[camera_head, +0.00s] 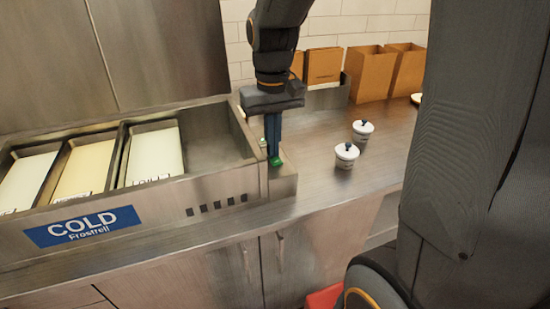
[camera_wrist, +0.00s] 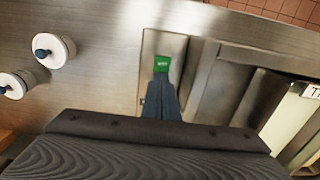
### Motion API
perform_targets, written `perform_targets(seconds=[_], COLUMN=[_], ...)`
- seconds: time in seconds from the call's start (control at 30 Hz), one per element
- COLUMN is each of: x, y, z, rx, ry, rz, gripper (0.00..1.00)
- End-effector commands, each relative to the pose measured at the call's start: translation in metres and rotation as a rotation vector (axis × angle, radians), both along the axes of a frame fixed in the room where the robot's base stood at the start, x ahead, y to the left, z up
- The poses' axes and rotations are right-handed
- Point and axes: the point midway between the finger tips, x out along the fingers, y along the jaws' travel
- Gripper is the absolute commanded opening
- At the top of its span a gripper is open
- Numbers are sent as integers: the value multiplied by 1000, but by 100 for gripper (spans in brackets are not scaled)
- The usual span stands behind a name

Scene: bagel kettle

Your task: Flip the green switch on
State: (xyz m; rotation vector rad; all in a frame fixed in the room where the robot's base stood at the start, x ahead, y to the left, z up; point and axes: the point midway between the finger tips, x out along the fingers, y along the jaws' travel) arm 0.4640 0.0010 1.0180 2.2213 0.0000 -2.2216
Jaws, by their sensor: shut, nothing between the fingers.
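The green switch (camera_head: 276,161) is at the right end of the metal cold unit marked COLD, and it also shows in the wrist view (camera_wrist: 162,64). My gripper (camera_head: 274,150) points down at it with its fingers shut and nothing between them. In the wrist view the fingertips (camera_wrist: 161,80) are right at the near edge of the switch and overlap part of it. I cannot tell whether they touch it or which way the switch is tilted.
The cold unit (camera_head: 215,192) holds several pale-filled pans to the left. Two white lidded jars (camera_head: 346,155) (camera_head: 362,130) stand on the counter to the right. Brown paper bags (camera_head: 370,73) stand at the back. The counter (camera_head: 318,135) between the unit and jars is clear.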

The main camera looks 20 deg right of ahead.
Motion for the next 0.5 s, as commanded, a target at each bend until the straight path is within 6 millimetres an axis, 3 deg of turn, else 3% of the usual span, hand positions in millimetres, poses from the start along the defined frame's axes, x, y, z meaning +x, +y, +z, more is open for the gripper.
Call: perform_targets(seconds=[0.5], x=[-1], y=[0], z=[29], rx=[0], ry=[-1], rz=[0], gripper=[0])
